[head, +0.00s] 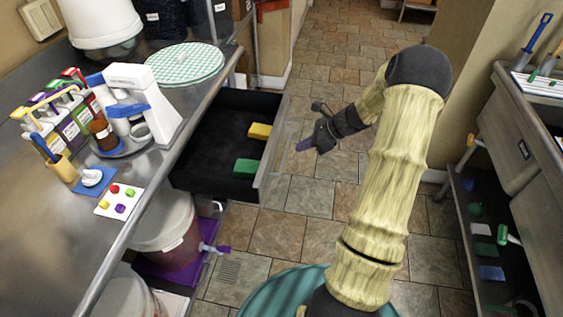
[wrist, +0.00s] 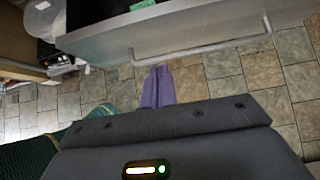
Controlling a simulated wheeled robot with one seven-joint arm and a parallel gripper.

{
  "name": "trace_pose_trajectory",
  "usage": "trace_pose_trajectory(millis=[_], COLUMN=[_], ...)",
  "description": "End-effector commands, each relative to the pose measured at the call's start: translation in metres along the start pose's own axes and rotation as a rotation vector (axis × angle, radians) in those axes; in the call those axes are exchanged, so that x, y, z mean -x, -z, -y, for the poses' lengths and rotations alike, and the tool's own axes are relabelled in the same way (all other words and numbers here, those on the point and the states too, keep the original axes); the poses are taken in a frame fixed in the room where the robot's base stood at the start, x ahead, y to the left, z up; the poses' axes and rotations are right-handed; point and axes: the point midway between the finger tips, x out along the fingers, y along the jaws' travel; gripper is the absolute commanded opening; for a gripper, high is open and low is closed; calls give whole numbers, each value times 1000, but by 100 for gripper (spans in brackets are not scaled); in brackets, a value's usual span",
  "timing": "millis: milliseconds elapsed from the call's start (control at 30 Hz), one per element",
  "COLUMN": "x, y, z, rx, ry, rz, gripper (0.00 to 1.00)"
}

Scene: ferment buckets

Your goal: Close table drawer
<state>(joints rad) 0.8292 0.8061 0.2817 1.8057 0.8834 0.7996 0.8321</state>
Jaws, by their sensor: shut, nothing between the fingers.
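The table drawer (head: 217,150) stands pulled out from under the metal counter on the left of the head view. It is dark inside and holds a yellow block (head: 259,131) and a green block (head: 246,167). In the wrist view its grey front (wrist: 165,35) with a bar handle (wrist: 205,50) spans the top of the picture. My gripper (head: 304,145) has purple fingers and is shut and empty. It is in front of the drawer's outer face, over the floor. The fingers (wrist: 158,87) point towards the drawer front, just short of the handle in the wrist view; contact cannot be told.
The metal counter (head: 50,215) carries a white stand-like device (head: 150,105), a checked round mat (head: 178,64) and a colour-dot card (head: 119,201). A shelved bench (head: 535,130) stands at right. The tiled floor between is mostly open.

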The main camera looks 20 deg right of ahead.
Motion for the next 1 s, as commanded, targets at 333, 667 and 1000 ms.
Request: trace_pose_trajectory(millis=[333, 667, 1000], x=[-9, -60, -98], y=[-2, -2, 0], z=[-2, -3, -1], rx=[6, 8, 6], ry=[-5, -8, -2], rz=[-3, -3, -4], gripper=[0, 0, 0])
